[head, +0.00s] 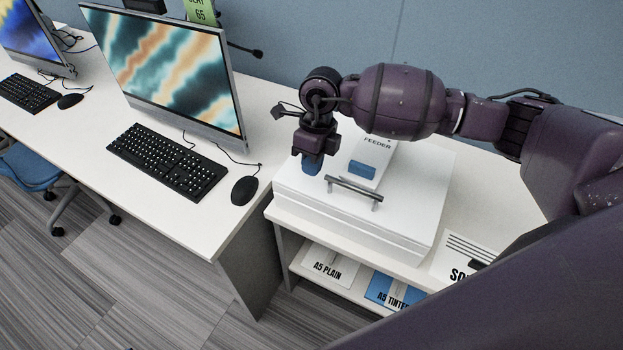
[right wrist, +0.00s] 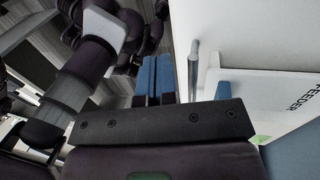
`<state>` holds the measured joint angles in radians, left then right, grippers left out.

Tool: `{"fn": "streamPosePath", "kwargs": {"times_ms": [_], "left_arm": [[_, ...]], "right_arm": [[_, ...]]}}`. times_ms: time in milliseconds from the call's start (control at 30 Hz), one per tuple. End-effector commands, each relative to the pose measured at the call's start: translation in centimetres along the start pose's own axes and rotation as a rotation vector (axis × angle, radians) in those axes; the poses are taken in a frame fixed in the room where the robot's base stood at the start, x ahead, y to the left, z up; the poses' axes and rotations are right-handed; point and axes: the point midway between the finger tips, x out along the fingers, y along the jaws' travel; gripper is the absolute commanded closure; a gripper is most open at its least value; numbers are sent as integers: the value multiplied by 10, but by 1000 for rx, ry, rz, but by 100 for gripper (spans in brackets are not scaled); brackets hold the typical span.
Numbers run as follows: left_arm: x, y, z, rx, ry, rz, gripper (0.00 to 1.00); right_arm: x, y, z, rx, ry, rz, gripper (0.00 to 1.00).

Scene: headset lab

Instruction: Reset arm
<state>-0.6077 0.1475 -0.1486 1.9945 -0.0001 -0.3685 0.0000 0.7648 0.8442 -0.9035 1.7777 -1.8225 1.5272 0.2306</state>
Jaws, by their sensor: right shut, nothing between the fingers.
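My right arm reaches in from the right in the head view, above a white machine (head: 345,222) with a lid handle (head: 354,191) and a part marked FEEDER (head: 372,160). My right gripper (head: 311,165) points down, just left of the handle and over the lid's left side. It is shut and empty. In the right wrist view its blue fingertips (right wrist: 154,75) lie together, with the handle (right wrist: 194,75) close to their right and apart from them. My left gripper is not in view.
A desk (head: 215,215) at the left carries a monitor (head: 165,65), a keyboard (head: 167,160) and a mouse (head: 244,190). Under the machine, a shelf holds packs marked A5 PLAIN (head: 330,267) and A5 TINTED (head: 393,291). A wall (head: 330,40) stands behind.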

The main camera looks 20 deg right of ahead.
Motion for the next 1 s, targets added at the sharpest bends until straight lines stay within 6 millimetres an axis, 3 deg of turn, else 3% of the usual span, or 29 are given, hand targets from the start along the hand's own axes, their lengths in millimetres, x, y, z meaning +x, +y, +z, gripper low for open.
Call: {"fn": "streamPosePath", "kwargs": {"times_ms": [100, 300, 500, 700, 833, 1000], "left_arm": [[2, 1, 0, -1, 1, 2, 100], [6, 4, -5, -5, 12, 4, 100], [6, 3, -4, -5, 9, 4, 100], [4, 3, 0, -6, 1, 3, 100], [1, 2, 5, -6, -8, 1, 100], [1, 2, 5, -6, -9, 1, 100]], "right_arm": [[-23, 4, 0, -1, -2, -3, 100], [-50, 11, 0, -1, -1, -1, 100], [-60, 14, 0, 1, 0, 0, 100], [-58, 20, 1, -4, -14, 27, 100], [-45, 50, 10, -23, -99, 164, 100], [-36, 117, 28, -12, -317, 495, 100]]}}
